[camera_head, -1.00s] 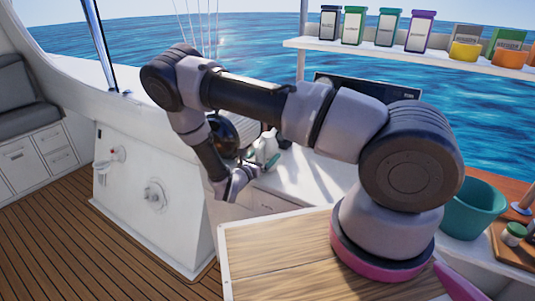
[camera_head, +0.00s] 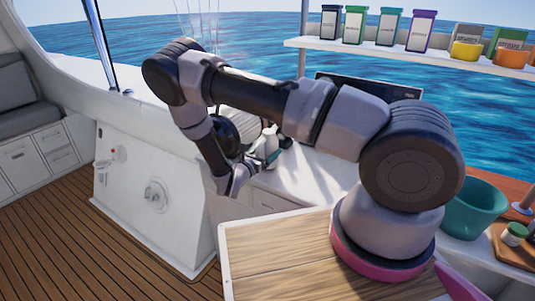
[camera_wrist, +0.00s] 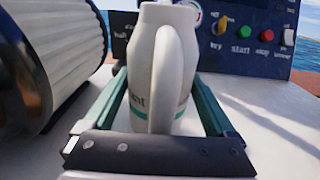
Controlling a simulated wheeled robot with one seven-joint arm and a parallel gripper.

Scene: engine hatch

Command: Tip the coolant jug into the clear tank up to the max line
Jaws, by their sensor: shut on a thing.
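The white coolant jug (camera_wrist: 158,75), with a teal band and partly hidden lettering, stands between my fingers in the wrist view, handle towards the camera. It looks close to upright there. My gripper (camera_wrist: 160,95) is shut on it, one green finger along each side. In the head view the jug (camera_head: 267,144) shows small beyond my forearm, above the white counter, and my gripper there is partly hidden by the arm. I cannot make out the clear tank or its max line in either view.
A large ribbed cylinder (camera_wrist: 52,55) lies close left of the jug. A dark panel (camera_wrist: 250,30) with coloured knobs and labels stands behind it. White counter (camera_wrist: 275,135) is bare on the right. A teal bucket (camera_head: 474,208) stands at far right, below a shelf of boxes (camera_head: 395,46).

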